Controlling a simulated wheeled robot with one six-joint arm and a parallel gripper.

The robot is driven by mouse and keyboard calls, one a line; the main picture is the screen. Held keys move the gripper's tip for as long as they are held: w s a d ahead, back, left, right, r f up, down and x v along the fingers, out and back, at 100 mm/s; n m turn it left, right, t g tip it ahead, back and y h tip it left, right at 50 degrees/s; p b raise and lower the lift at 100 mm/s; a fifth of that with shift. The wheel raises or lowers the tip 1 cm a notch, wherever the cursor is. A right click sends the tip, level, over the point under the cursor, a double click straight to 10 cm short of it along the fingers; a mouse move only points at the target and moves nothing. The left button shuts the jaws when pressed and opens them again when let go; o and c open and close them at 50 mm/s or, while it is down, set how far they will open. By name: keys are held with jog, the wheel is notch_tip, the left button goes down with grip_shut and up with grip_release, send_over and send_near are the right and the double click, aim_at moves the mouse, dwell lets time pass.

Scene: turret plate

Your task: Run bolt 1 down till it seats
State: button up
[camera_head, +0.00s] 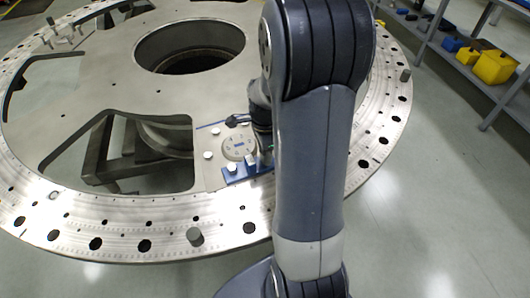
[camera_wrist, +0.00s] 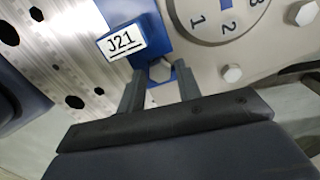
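The round dial plate with numbers (camera_head: 238,148) sits on the turret plate, with several pale bolt heads around it. In the wrist view the dial (camera_wrist: 215,14) shows the numbers 1, 2 and part of a 3. One hex bolt head (camera_wrist: 160,71) lies by the blue block labelled J21 (camera_wrist: 122,43). My gripper (camera_wrist: 161,72) has its two fingers on either side of this bolt head, with what look like narrow gaps. No number is readable on the bolt itself, and its shank is hidden.
A second bolt (camera_wrist: 232,73) stands to the right of the gripper, and a third (camera_wrist: 305,13) farther right. Shelves with yellow bins (camera_head: 494,67) stand at the far right.

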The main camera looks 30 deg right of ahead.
jog(key=n, duration=0.8)
jog(key=shift+n, duration=0.3)
jog(key=n, duration=1.1)
jog(key=shift+n, duration=0.4)
jog(key=n, duration=0.8)
jog(key=shift+n, duration=1.8)
